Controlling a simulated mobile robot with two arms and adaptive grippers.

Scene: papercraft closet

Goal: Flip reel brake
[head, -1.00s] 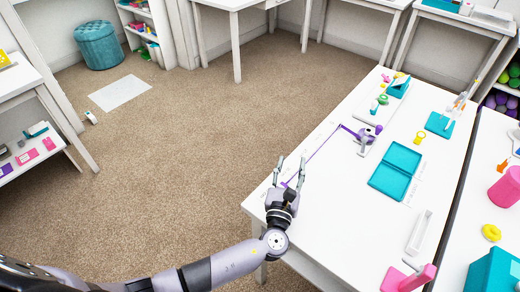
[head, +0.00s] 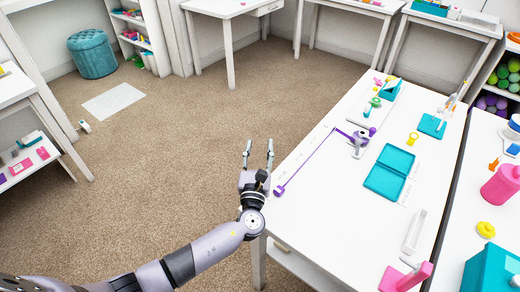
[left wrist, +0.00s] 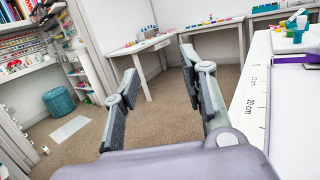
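The reel (head: 358,143), grey-white and purple with a round purple knob (head: 372,131), stands on the white table. A purple strip (head: 308,158) runs from it along the table's left side to a purple end piece (head: 280,190). The brake is too small to tell apart. My left gripper (head: 259,146) is open and empty, just left of the table edge and apart from the strip. A purple part (left wrist: 292,60) shows at the right edge there. My right gripper is out of view.
The white table (head: 330,225) carries a ruler scale (left wrist: 256,100), a teal open case (head: 389,172), a yellow ring (head: 412,139) and a pink tool (head: 408,278). A second table with a pink bottle (head: 502,185) stands at right.

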